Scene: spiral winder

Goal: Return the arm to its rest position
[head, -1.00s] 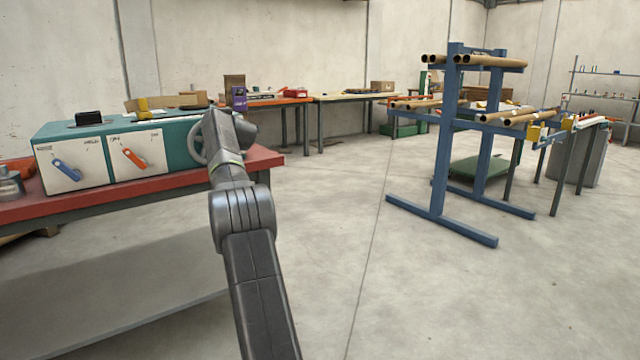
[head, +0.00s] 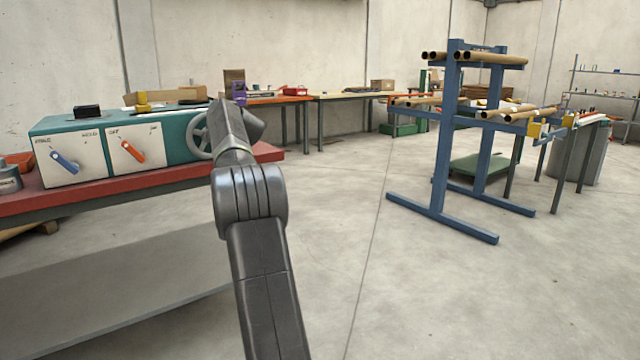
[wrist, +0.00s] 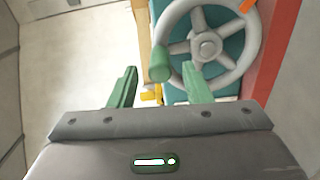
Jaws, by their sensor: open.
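My arm (head: 250,205) reaches up and forward from the bottom of the head view, bent and extended beside the teal winder (head: 178,138). My gripper (wrist: 160,87) shows in the wrist view with its two green fingers apart and nothing held between them. The gripper's fingers are hidden behind my arm in the head view. The winder's grey handwheel (head: 197,141) is partly covered by my arm. In the wrist view the handwheel (wrist: 208,46) lies ahead, with its green handle (wrist: 160,62) just beyond the gap between the fingers; contact is not visible.
The winder stands on a red-topped bench (head: 120,192), with a blue lever (head: 65,162) and an orange lever (head: 132,152) on its front. A blue rack (head: 440,150) with cardboard tubes stands at right. Open concrete floor (head: 370,280) lies between bench and rack.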

